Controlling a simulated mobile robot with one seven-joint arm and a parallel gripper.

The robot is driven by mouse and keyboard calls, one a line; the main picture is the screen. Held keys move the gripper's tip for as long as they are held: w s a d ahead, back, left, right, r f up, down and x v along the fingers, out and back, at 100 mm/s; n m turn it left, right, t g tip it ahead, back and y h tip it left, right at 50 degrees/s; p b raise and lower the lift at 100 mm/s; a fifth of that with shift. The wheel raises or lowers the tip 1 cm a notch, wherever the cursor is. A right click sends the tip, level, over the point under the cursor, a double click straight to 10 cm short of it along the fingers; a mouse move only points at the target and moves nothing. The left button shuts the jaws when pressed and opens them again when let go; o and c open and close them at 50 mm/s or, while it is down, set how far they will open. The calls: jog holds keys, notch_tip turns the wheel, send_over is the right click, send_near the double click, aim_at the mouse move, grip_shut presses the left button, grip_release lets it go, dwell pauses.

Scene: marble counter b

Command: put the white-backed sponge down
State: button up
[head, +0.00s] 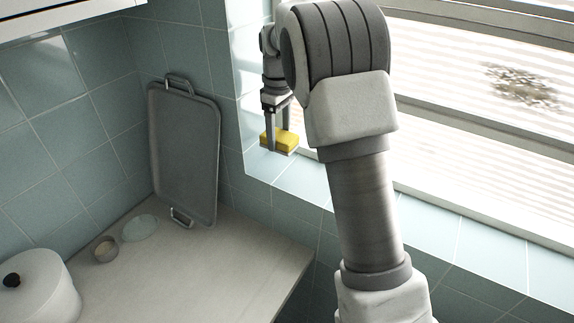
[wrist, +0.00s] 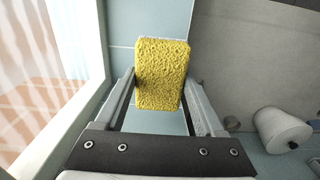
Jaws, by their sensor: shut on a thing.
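The sponge (head: 287,141) is yellow with a pale layer on its lower side in the head view. The sponge is over the tiled window sill (head: 258,168), near the sill's left corner. I cannot tell whether its underside touches the tiles.
A grey tray (head: 184,150) leans upright against the wall on the pale counter (head: 225,265). A small bowl (head: 106,248), a round glass-like dish (head: 139,228) and a white lidded pot (head: 40,290) stand to the left. The window borders the sill. The counter's front middle is clear.

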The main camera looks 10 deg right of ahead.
aim_at(281, 171)
jog(key=shift+w+d, duration=0.25)
jog(key=shift+w, duration=0.1)
notch_tip(281, 171, down, 10)
jog(key=shift+r+p, duration=0.25)
jog(key=shift+p, duration=0.1)
jog(key=o, duration=1.2)
jog(key=shift+c, duration=0.2)
jog(key=shift+f, duration=0.1)
